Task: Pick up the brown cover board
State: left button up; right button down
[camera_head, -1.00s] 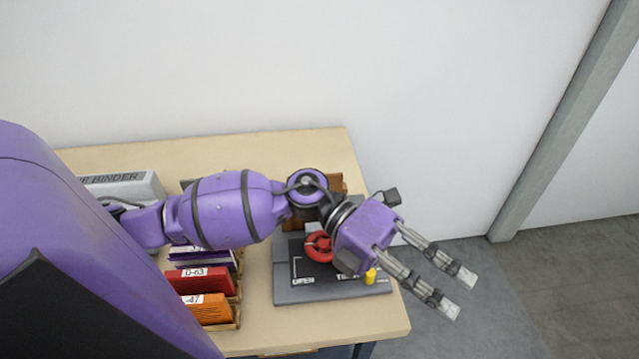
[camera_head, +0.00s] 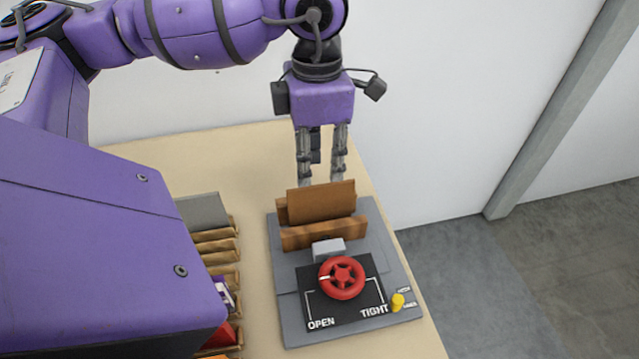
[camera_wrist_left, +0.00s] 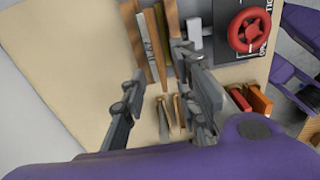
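A brown cover board (camera_head: 322,200) stands upright, slightly tilted, between the wooden jaws (camera_head: 324,235) of a grey press on the table. My left gripper (camera_head: 321,180) points down just behind the board. Its fingers are apart, and their tips are partly hidden by the board in the head view. In the left wrist view the open left gripper (camera_wrist_left: 160,60) has its fingers on either side of the upright boards' line; I cannot tell whether either finger touches. My right gripper is not in view.
The press base (camera_head: 288,312) carries a red handwheel (camera_head: 342,278), a yellow knob (camera_head: 397,302) and OPEN and TIGHT labels. A slotted wooden rack (camera_head: 219,258) with a grey board (camera_head: 203,212) stands left of it. The table (camera_head: 190,160) is clear behind; a wall rises beyond.

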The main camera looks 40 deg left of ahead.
aim_at(321, 186)
pick_arm(q)
jog(key=f, duration=0.7)
jog(key=shift+w+d+f+p, duration=0.1)
jog(key=shift+w+f+p, duration=0.15)
jog(key=shift+w+p, duration=0.15)
grip_shut()
